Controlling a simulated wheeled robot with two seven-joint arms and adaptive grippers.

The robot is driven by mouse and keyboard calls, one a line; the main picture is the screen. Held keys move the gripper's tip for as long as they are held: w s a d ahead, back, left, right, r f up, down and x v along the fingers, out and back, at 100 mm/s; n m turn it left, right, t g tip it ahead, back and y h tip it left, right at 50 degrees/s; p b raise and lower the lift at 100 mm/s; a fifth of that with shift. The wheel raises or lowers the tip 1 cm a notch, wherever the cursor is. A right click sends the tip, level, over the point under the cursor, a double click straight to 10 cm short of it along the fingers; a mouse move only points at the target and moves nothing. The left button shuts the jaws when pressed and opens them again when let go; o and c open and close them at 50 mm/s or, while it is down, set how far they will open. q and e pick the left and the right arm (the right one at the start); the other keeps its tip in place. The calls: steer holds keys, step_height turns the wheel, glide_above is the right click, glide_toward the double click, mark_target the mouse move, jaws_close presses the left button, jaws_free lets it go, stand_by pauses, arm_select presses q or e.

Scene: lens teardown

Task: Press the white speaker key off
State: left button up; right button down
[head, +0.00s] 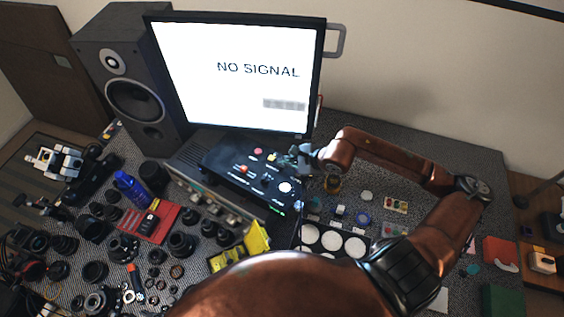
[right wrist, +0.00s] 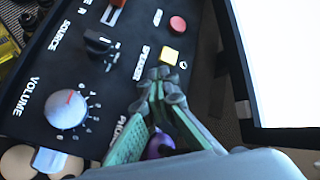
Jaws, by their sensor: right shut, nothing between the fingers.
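The black control panel (head: 232,172) lies below the monitor, tilted in the head view. In the right wrist view, the key beside the SPEAKER lettering (right wrist: 170,55) is small, square and looks yellow rather than white; it also shows in the head view (head: 272,157). My right gripper (right wrist: 165,76) is shut and empty, its fingertips together right beside the key's near edge. I cannot tell whether they touch it. In the head view my right gripper (head: 290,161) hangs over the panel's right side. My left gripper is not in view.
A red button (right wrist: 177,24), black source knob (right wrist: 100,41) and white volume knob (right wrist: 66,109) sit near the key. The monitor (head: 235,75) stands close behind the panel. A speaker box (head: 130,85) stands left. Lens parts crowd the table's left.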

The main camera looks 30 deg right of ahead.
steer(key=shift+r, duration=0.1)
steer(key=shift+r+p, duration=1.1)
steer(key=shift+r, duration=1.85)
steer(key=shift+a, duration=0.1)
